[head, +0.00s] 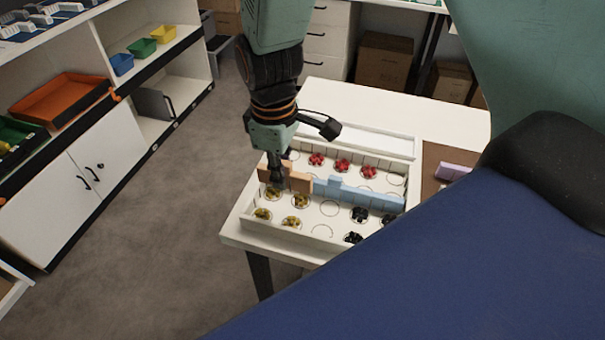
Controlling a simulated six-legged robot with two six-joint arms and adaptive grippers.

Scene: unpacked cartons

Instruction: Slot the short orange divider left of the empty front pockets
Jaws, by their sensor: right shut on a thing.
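My right gripper (275,176) is over the left part of a white tray (247,205), pointing down and shut on an orange divider (299,182). The orange divider stands upright at the left, in line with a light blue divider (360,195) that runs across the middle of the tray. The gripper covers part of the orange piece; I cannot tell whether it sits in a slot or is just above. In the front area, empty round pockets (330,208) lie between yellowish pieces (301,201) on the left and black pieces (360,214) on the right. My left gripper is out of view.
Red pieces (342,166) lie in the back row. A purple divider (452,171) lies on a brown mat (432,158) at the right of the white table (370,105). Shelves with an orange tray (60,98) stand at the left, across open floor.

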